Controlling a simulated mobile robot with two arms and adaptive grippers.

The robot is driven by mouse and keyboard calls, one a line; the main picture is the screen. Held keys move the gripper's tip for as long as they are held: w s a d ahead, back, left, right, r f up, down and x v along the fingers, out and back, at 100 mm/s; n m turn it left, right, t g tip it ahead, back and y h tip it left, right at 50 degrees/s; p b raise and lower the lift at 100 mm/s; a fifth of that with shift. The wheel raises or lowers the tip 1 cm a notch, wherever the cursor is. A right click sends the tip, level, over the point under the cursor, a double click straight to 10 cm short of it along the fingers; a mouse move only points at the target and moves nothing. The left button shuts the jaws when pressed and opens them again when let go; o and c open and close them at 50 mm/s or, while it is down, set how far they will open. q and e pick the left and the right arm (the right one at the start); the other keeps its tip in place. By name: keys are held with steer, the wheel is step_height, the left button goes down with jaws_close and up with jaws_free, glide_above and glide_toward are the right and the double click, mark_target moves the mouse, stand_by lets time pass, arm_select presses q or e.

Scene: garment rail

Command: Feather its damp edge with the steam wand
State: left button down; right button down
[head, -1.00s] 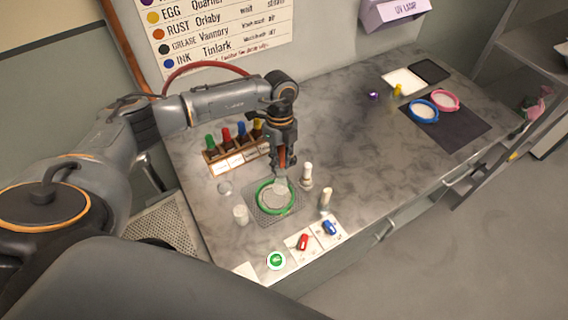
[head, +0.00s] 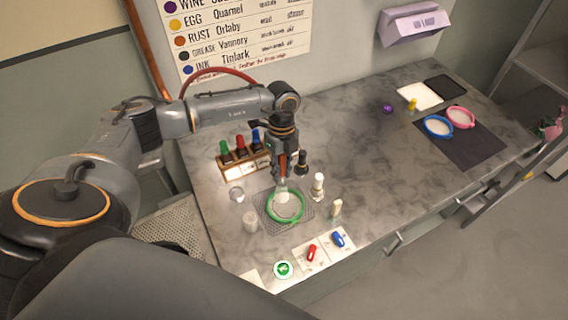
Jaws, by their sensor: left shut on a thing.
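A green hoop (head: 301,212) with pale cloth (head: 287,208) stretched in it lies on a grey perforated mat (head: 263,213) near the bench's front left. My left gripper (head: 281,172) points down above the hoop's far part. It is shut on a slim tool with a reddish stripe and a pale tip, which looks like the steam wand (head: 282,187). The tip is over or at the cloth, left of its middle; contact cannot be told. A damp edge cannot be made out. My right gripper is not in view.
Around the mat stand a white-capped bottle (head: 318,187), a dark bottle (head: 302,163), a small bottle (head: 336,208), a white cup (head: 250,222) and a clear dish (head: 237,194). A bottle rack (head: 232,163) is behind. Mid-bench is clear.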

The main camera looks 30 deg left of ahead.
arm_select(q)
steer(key=shift+s+a+p, duration=0.5)
steer(key=shift+s, duration=0.4)
steer(key=shift+s+d+p, duration=0.15)
steer(key=shift+s+p, duration=0.65)
steer(key=shift+s, duration=0.4)
steer(key=shift+d, duration=0.1)
steer(key=shift+s+d+p, duration=0.65)
steer(key=shift+s+d, duration=0.1)
steer(key=shift+s, duration=0.15)
steer(key=shift+d, duration=0.1)
